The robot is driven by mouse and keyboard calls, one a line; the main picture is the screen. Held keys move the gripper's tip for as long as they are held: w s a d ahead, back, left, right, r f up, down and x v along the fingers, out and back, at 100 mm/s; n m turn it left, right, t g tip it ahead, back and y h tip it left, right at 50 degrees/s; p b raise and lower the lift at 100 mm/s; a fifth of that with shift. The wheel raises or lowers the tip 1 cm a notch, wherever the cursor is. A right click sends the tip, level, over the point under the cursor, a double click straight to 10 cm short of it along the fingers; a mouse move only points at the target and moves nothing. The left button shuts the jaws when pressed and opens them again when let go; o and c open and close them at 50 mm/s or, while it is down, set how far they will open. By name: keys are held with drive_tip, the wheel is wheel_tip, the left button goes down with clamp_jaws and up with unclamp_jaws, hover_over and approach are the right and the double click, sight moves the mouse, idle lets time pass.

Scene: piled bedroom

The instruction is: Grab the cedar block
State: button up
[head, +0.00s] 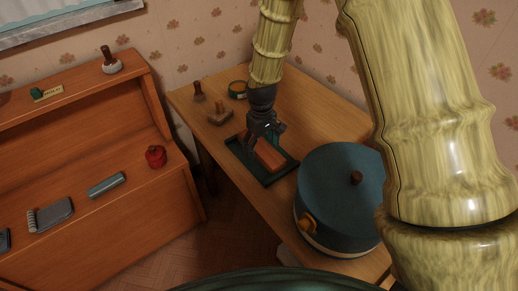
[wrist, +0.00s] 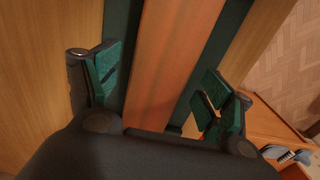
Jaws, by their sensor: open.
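The cedar block (head: 269,155) is a reddish-brown wooden bar lying on a dark green tray (head: 283,172) on the wooden table. My gripper (head: 262,140) is over the far part of the block and hides some of it in the head view. In the wrist view the cedar block (wrist: 172,65) runs lengthwise between my two green-padded fingers, and the gripper (wrist: 160,88) is open. A gap shows on each side between the block and the fingers. I cannot tell how far the fingertips are above the tray.
A large blue lidded pot (head: 340,190) stands close to the tray on the right. A wooden shelf unit (head: 90,165) with small objects is at left.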

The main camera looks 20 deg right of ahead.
drive_tip(key=shift+f, duration=0.75)
drive_tip(key=shift+c, duration=0.4)
drive_tip(key=c, duration=1.2)
drive_tip(key=shift+r, duration=0.1)
